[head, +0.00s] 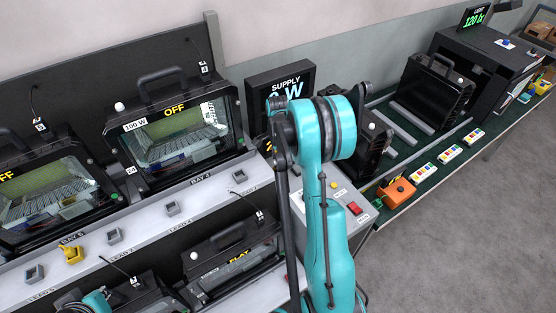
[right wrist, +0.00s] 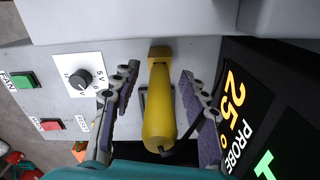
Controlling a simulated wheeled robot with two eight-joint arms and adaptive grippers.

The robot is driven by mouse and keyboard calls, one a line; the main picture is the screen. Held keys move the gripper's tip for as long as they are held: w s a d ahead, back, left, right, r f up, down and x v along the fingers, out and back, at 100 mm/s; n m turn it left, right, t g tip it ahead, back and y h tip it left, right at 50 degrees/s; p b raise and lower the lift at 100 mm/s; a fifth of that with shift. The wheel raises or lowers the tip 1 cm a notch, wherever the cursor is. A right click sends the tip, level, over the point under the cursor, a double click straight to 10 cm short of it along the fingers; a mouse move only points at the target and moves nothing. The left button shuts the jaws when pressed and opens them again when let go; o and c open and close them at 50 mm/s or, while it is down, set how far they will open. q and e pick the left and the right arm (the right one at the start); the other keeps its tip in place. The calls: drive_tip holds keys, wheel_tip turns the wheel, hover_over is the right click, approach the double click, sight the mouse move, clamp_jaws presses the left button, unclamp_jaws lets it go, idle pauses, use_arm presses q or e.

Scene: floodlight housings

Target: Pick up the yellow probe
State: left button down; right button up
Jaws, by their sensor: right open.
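The yellow probe (right wrist: 160,105) is in the right wrist view, at a grey holder on the pale panel of a unit. A dark cable runs from its near end. My right gripper (right wrist: 160,88) is open, one finger on each side of the probe, with visible gaps between fingers and probe. In the head view my teal right arm covers this spot, and neither probe nor right gripper can be made out there. Part of my left gripper (head: 92,302) shows at the bottom left edge; its fingers are not clear.
The panel has a knob (right wrist: 80,82), a green switch (right wrist: 22,80) and a red switch (right wrist: 51,125). A display (right wrist: 250,110) stands close beside the right finger. Floodlight housings (head: 185,130) stand at the left. A yellow connector (head: 72,254) sits on the pale ledge.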

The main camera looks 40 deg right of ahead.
drive_tip(key=shift+f, duration=0.25)
clamp_jaws()
drive_tip(key=shift+r, duration=0.1)
wheel_tip(320, 180, up, 10)
drive_tip(key=shift+p, duration=1)
